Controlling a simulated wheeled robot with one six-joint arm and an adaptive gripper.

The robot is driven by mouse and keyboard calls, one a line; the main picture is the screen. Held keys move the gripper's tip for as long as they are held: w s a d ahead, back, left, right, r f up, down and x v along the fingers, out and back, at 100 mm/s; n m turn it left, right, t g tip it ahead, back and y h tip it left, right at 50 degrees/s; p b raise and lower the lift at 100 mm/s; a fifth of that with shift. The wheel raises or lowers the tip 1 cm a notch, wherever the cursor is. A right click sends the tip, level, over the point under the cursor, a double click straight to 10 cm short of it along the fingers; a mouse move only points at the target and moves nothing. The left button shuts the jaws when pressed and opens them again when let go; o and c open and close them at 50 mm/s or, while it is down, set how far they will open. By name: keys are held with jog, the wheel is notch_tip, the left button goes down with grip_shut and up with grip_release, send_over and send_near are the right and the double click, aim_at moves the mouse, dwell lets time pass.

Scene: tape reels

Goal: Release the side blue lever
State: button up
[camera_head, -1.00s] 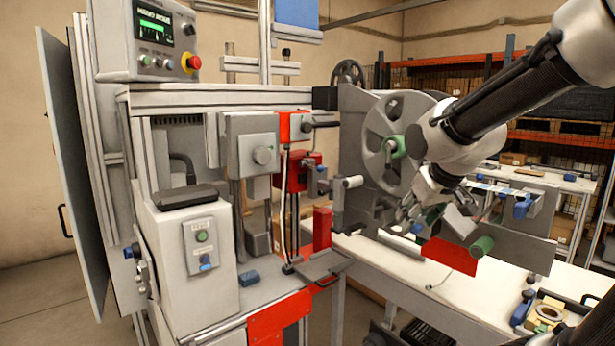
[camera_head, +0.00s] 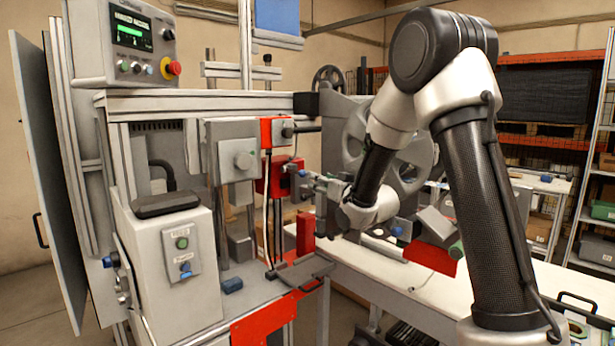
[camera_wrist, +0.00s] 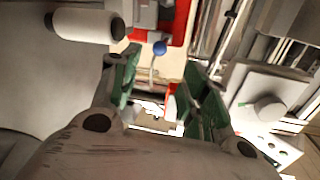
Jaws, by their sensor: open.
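In the wrist view, a blue ball knob (camera_wrist: 160,47) on a thin metal rod shows ahead of my gripper, against a red and grey part of the machine. The blue lever end also seems to show in the head view (camera_head: 302,173), small, beside the red bracket. My gripper (camera_wrist: 163,80) is open, its green-padded fingers spread to the left and right. The knob appears in the gap between them, beyond the tips; I see no contact.
A white roller (camera_wrist: 82,25) is close to the left finger in the wrist view. A grey block with a round knob (camera_wrist: 268,110) is to the right. In the head view, the large grey reel (camera_head: 405,160) stands behind my arm, above the white table (camera_head: 480,285).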

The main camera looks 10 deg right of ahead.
aim_at(304, 175)
jog(key=x, duration=1.1)
jog(key=shift+w, duration=0.2)
jog(key=shift+c, duration=0.3)
grip_shut()
